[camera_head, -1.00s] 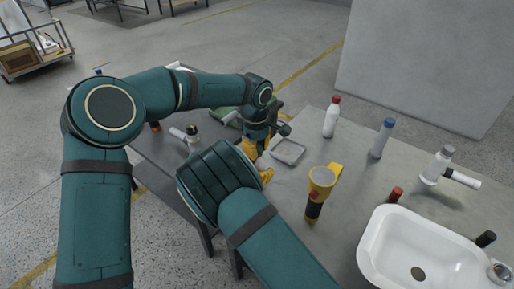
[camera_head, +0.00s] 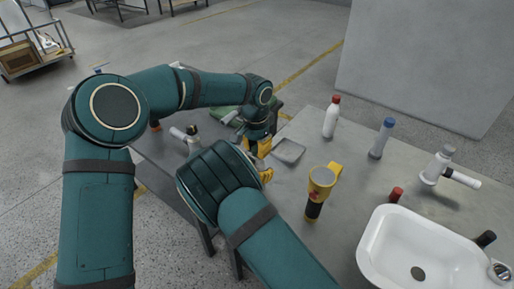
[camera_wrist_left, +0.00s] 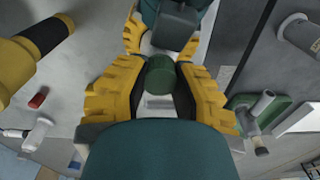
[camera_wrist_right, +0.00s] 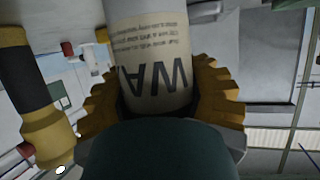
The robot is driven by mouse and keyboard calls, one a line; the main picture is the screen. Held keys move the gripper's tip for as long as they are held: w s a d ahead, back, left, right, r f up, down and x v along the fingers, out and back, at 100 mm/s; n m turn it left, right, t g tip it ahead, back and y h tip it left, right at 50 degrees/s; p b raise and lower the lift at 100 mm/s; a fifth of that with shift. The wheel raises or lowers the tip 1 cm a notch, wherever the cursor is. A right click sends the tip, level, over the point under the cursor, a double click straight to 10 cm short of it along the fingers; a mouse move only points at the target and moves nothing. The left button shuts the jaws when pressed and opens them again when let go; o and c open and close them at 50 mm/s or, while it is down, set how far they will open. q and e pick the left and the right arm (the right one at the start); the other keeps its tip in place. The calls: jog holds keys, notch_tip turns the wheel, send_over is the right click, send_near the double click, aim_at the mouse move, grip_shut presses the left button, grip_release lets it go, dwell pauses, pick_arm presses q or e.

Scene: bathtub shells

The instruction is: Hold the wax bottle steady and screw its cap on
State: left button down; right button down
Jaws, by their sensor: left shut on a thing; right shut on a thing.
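The wax bottle (camera_wrist_right: 150,50) is pale with dark lettering and fills the upper middle of the right wrist view, running out of the top edge. My right gripper (camera_wrist_right: 160,98) is shut around it. In the head view my right gripper (camera_head: 266,175) is mostly behind its own arm, and the bottle is hidden there. My left gripper (camera_head: 258,146) is just above it. In the left wrist view my left gripper (camera_wrist_left: 158,82) is shut on the dark green cap (camera_wrist_left: 160,75). Whether the cap touches the bottle neck is hidden.
A yellow and black flashlight (camera_head: 320,188) stands close on the right. A shallow grey tray (camera_head: 289,151) lies beside the grippers. A white tub shell (camera_head: 376,245), a red-capped bottle (camera_head: 331,118) and a blue-capped bottle (camera_head: 381,140) are further right.

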pick_arm(q)
jog(key=m, duration=0.5)
jog(key=shift+m, duration=0.4)
jog(key=m, duration=0.5)
jog(key=c, duration=0.8)
grip_release()
notch_tip(320, 180, up, 12)
jog(key=shift+s+a, duration=0.1)
jog(key=shift+a, duration=0.05)
pick_arm(e)
jog(key=shift+c, duration=1.4)
grip_release()
